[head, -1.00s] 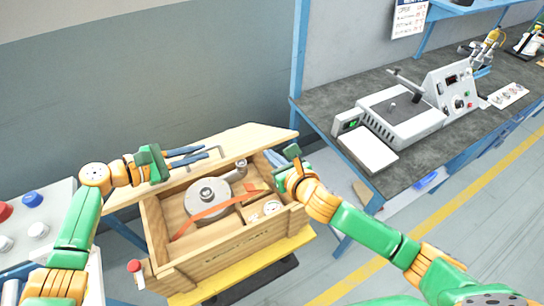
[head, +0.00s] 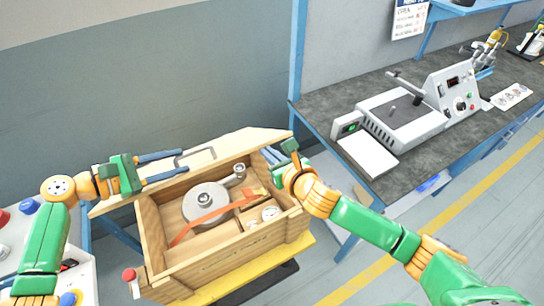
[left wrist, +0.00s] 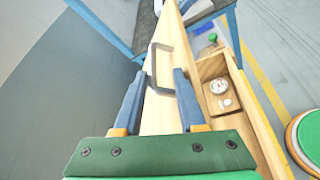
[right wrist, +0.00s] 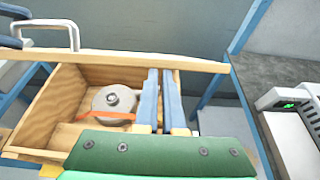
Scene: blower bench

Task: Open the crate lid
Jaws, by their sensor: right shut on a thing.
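The wooden crate (head: 222,266) stands with its lid (head: 225,148) raised; the lid's pale face shows along the crate's back edge. A grey bracket handle (head: 195,157) is on the lid, and it also shows in the left wrist view (left wrist: 153,68). My left gripper (head: 184,163) is open just left of the handle; its fingers are apart and hold nothing. In the left wrist view the handle lies ahead between the fingertips. My right gripper (right wrist: 161,72) is shut on the crate's right wall (right wrist: 179,118), near the back corner. Its fingertips are partly hidden in the head view.
Inside the crate are a grey blower housing (head: 206,203), an orange strap (head: 200,225) and a small gauge (head: 269,213). The crate rests on a yellow platform (head: 305,246). A dark workbench (head: 440,120) with a grey machine (head: 400,115) stands right. A button panel (head: 85,265) is left.

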